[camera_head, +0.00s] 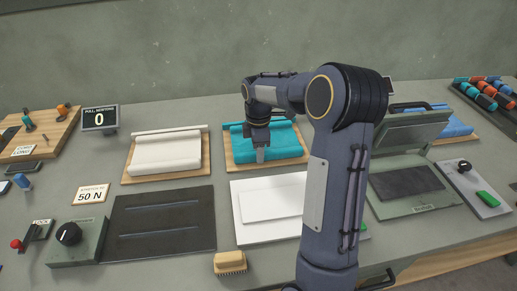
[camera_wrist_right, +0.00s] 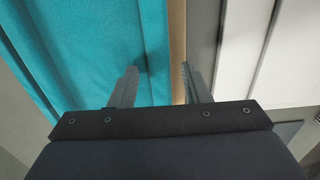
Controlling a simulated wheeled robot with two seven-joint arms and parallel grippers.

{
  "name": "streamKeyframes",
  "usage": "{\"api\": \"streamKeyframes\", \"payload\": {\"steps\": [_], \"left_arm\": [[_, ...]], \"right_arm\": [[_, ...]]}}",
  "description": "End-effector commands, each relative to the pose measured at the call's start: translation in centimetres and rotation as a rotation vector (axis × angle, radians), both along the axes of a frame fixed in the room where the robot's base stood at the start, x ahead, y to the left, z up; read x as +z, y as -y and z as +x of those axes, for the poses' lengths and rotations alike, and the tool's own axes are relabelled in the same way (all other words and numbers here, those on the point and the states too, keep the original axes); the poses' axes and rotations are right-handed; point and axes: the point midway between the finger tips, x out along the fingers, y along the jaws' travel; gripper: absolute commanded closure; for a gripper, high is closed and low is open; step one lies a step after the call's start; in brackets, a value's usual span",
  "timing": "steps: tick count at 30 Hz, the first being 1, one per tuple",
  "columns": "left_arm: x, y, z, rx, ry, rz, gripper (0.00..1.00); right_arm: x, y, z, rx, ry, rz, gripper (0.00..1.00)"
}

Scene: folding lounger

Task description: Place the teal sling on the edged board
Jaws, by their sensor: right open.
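The teal sling (camera_head: 285,142) lies folded on a wooden board (camera_head: 241,160) in the middle of the table; its cloth fills the left of the right wrist view (camera_wrist_right: 88,50). My right gripper (camera_head: 260,155) points down at the sling's near left part and hides some of it. In the wrist view its two fingers (camera_wrist_right: 158,88) are apart and empty, one over the teal cloth, the other by the wooden board's edge. Contact cannot be told. A white board with a raised rectangle (camera_head: 247,232) lies in front, partly behind my right arm; it may be the edged board. My left gripper is not in view.
A cream sling (camera_head: 166,152) lies on its own board to the left. A dark slotted board (camera_head: 160,240) and a dial box (camera_head: 75,248) are at the front left. A brush (camera_head: 230,262) lies near the front edge. A green-grey press (camera_head: 410,180) stands open at the right.

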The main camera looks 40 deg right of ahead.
Motion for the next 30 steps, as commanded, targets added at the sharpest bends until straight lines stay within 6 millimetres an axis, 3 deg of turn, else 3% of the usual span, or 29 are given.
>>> {"api": "streamKeyframes", "payload": {"steps": [4, 12, 20, 23, 30], "left_arm": [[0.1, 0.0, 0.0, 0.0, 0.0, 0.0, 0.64], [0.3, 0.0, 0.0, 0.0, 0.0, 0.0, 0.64], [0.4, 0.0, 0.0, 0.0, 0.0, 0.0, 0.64], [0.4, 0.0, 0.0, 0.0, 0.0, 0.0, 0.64], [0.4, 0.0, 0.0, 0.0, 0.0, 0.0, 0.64]], "right_arm": [[1.0, 0.0, 0.1, 0.0, 0.003, -0.001, 0.57], [5.5, 0.0, 0.1, 0.0, 0.004, -0.001, 0.57], [8.2, -0.5, -0.6, -0.029, 0.017, 0.01, 0.57], [9.5, -1.9, -2.4, -0.118, 0.06, 0.043, 0.57], [12.0, -8.6, -10.7, -0.503, 0.196, 0.22, 0.57]]}}
